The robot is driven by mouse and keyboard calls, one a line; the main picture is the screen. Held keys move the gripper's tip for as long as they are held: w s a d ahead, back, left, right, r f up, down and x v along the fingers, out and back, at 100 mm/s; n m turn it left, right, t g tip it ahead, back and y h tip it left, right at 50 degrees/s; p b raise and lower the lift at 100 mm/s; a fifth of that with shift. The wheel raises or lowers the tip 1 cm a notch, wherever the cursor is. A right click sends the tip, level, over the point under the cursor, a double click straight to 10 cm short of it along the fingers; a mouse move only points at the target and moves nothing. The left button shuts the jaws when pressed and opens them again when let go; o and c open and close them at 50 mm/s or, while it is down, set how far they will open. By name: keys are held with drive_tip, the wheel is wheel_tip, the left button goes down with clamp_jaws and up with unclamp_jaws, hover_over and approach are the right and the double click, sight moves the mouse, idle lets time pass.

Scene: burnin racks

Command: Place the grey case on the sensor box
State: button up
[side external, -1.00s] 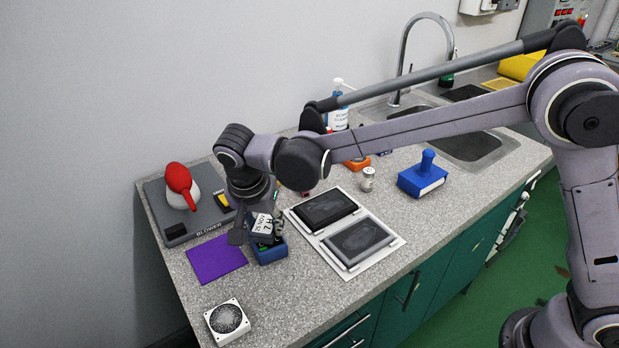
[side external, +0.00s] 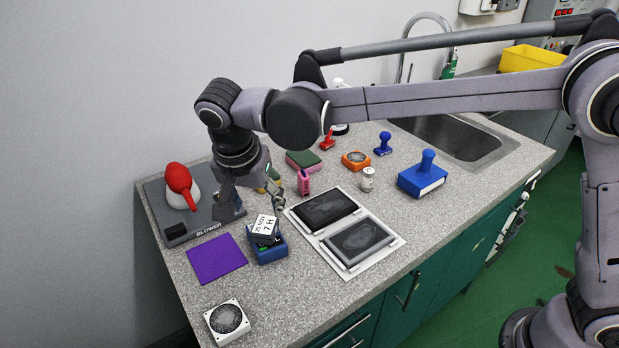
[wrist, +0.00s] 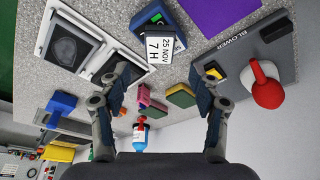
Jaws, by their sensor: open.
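The grey case (side external: 264,229), with a white label on one face, rests on top of the blue box (side external: 270,253), which I take for the sensor box. The case looks tilted and off centre, with part of the box's top showing at its edge. In the wrist view the case (wrist: 160,45) overlaps the blue box (wrist: 147,17); its label reads "25 NOV 7 H". My gripper (side external: 250,202) is open and empty, above the case and apart from it. Its fingers are spread wide in the wrist view (wrist: 165,82). The contact under the case is hidden.
A purple mat (side external: 216,259) and the blower base (side external: 178,222) with a red-topped bulb lie left. A white fan (side external: 227,322) is in front. A white tray with dark panels (side external: 340,228) stands close on the right. Several small items are behind it.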

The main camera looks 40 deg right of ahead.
drive_tip(key=d+v, duration=0.1)
drive_tip(key=v, duration=0.3)
drive_tip(key=s+d+r+n+t+y, duration=0.1)
drive_tip(key=s+d+n, duration=0.1)
drive_tip(key=d, duration=0.5)
drive_tip(key=s+d+r+n+y, duration=0.1)
drive_tip(key=s+d+n, duration=0.15)
drive_tip(key=d, duration=0.55)
drive_tip(key=s+d+f+n+t, duration=0.3)
drive_tip(key=s+d+f, duration=0.4)
drive_tip(key=s+d, duration=0.4)
drive_tip(key=shift+d+f+n+t, duration=0.25)
drive_tip(key=shift+d+n+t, duration=0.2)
drive_tip(key=shift+n, duration=0.3)
